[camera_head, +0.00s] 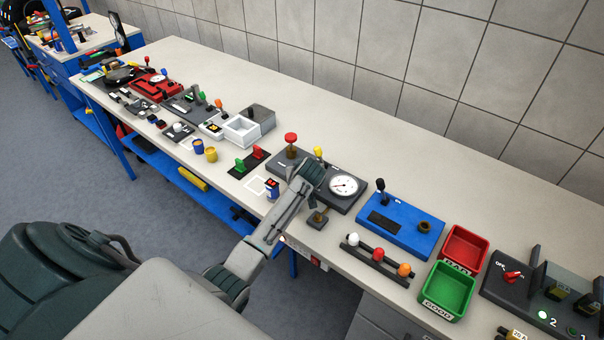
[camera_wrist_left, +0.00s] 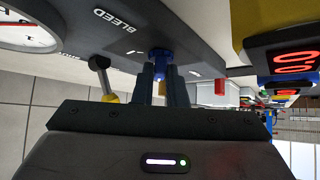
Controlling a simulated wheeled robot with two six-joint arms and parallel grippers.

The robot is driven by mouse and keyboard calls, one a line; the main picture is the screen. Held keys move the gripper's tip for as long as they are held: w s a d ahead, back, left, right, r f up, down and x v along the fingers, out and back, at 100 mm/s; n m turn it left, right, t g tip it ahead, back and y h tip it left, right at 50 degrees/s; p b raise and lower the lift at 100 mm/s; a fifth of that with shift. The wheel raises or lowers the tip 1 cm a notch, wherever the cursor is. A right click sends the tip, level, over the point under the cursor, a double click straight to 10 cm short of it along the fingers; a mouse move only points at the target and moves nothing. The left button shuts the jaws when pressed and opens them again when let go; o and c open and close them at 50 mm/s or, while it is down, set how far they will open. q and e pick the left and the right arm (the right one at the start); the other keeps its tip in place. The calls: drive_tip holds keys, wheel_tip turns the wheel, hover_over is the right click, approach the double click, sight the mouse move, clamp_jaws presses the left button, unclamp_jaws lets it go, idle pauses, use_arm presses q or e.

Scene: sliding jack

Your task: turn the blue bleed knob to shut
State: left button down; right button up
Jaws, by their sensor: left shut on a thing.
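The blue bleed knob (camera_wrist_left: 160,55) sits on the dark panel (camera_wrist_left: 200,40) with the white word BLEED in the left wrist view. My left gripper (camera_wrist_left: 161,72) has its two fingers shut around this knob, one on each side. In the head view my left gripper (camera_head: 312,176) is over the dark jack panel (camera_head: 357,205), and the arm hides the knob. A round white gauge (camera_head: 343,186) is on the panel, and also shows in the left wrist view (camera_wrist_left: 28,34). My right gripper is not in view.
A red mushroom knob (camera_head: 291,139) and a yellow-tipped lever (camera_head: 318,151) stand close to my left gripper. A small display box (camera_head: 272,188) is left of it. A blue block with a joystick (camera_head: 400,226) and red (camera_head: 464,247) and green (camera_head: 446,289) bins are to the right.

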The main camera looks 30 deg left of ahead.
use_arm(q)
drive_tip(key=shift+f, duration=0.1)
idle(0.3)
drive_tip(key=c, duration=1.5)
unclamp_jaws()
drive_tip(key=shift+o, duration=0.2)
drive_tip(key=shift+d, duration=0.1)
drive_tip(key=b+v, duration=0.3)
drive_tip(key=v, duration=0.8)
